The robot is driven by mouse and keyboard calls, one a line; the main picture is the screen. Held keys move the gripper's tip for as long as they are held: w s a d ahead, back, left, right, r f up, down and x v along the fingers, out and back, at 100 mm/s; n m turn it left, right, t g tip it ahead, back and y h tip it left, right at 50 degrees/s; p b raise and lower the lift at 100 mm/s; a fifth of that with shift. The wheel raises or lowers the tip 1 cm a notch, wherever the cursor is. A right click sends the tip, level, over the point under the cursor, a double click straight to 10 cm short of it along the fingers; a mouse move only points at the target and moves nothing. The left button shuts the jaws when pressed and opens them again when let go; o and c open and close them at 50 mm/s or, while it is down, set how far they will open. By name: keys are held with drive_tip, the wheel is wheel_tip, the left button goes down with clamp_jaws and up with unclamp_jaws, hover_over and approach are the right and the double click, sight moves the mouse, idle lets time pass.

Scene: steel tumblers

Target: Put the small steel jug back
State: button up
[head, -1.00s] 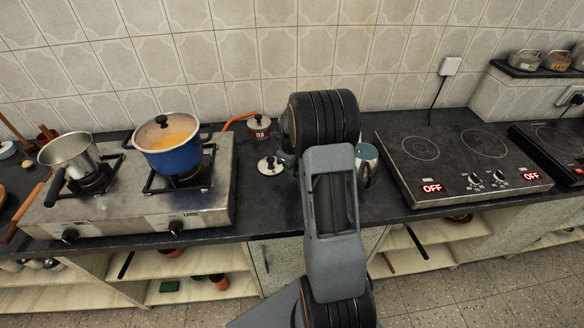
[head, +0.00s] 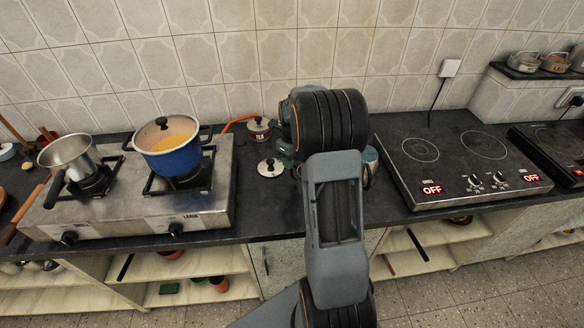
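I cannot make out a small steel jug for sure. A pale, bluish vessel with a dark handle (head: 371,164) stands on the counter, mostly hidden behind my arm. My arm rises through the middle of the head view and reaches over the counter. My gripper's fingers are hidden behind my arm, so whether they hold anything does not show. A steel saucepan (head: 68,156) with a dark handle sits on the left burner.
A blue pot (head: 172,160) of orange liquid sits on the right burner of the gas stove (head: 130,222). A lidded tea tin (head: 259,130) and a loose lid (head: 270,166) are left of my arm. An electric hob (head: 400,185) reading OFF stands right. Small pots (head: 524,61) sit on a ledge.

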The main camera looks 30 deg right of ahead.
wheel_tip(320, 180, up, 6)
drive_tip(key=shift+r, duration=0.15)
drive_tip(key=s+a+r+n+t, duration=0.1)
drive_tip(key=s+a+r+n, duration=0.25)
drive_tip(key=a+n, duration=0.35)
drive_tip(key=s+a+r+n+t, duration=0.1)
drive_tip(key=s+a+r+n, duration=0.3)
drive_tip(key=n, duration=0.5)
drive_tip(key=s+a+f+n, duration=0.1)
drive_tip(key=s+a+n, duration=0.3)
drive_tip(key=n, duration=0.4)
drive_tip(key=s+a+f+n+t, duration=0.1)
drive_tip(key=s+a+f+n, duration=0.1)
drive_tip(key=s+a+n, duration=0.2)
drive_tip(key=shift+s+n, duration=1.45)
drive_tip(key=shift+n, duration=0.75)
drive_tip(key=shift+d, duration=0.1)
